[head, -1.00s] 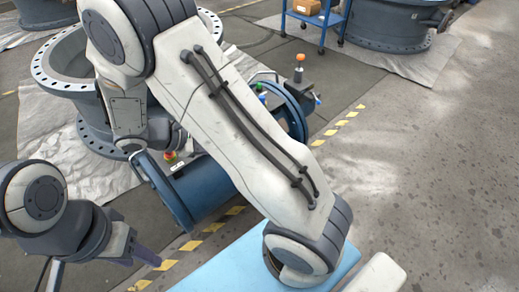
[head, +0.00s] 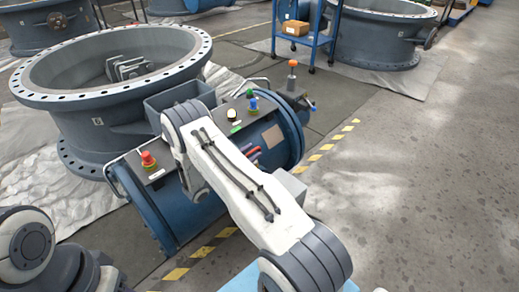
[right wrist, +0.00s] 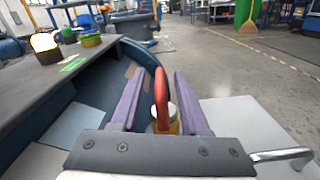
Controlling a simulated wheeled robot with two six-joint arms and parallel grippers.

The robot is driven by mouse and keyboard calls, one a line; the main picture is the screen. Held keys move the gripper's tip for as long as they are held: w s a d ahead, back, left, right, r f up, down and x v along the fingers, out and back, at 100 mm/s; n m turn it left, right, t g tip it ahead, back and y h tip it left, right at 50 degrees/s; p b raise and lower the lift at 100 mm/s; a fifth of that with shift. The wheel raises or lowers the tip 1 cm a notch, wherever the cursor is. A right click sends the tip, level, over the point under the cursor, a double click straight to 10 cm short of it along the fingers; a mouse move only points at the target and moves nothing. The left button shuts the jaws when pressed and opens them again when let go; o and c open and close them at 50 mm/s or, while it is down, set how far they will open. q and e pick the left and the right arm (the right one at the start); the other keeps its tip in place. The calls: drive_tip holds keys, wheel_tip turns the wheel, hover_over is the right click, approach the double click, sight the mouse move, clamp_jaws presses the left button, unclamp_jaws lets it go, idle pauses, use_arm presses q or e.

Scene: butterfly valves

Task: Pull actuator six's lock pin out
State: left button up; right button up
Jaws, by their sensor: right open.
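Blue cylindrical actuator (head: 180,212) lies beside a large grey flanged valve in the head view. A red ring-shaped pin handle (right wrist: 160,97) on a yellow base (right wrist: 166,127) stands in the right wrist view. My right gripper (right wrist: 160,74) is open, its two purple fingers on either side of the red handle, with gaps between. In the head view my right arm reaches over the actuator and hides much of its middle; small red and purple parts show beside the arm. No number is readable on the actuator. My left arm shows at the lower left, its gripper outside the picture.
The actuator's top panel carries a red button (head: 148,160), a white dome (head: 232,115) and a blue-green knob (head: 253,103). An orange-topped lever (head: 292,68) stands at its far end. The grey valve body (head: 100,127) is behind. Open floor lies right.

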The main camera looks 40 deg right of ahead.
sight(258, 147)
drive_tip(key=shift+w+d, duration=0.2)
drive_tip(key=shift+d, duration=2.05)
clamp_jaws()
drive_tip(key=shift+w+a, duration=0.1)
drive_tip(key=shift+w, duration=0.05)
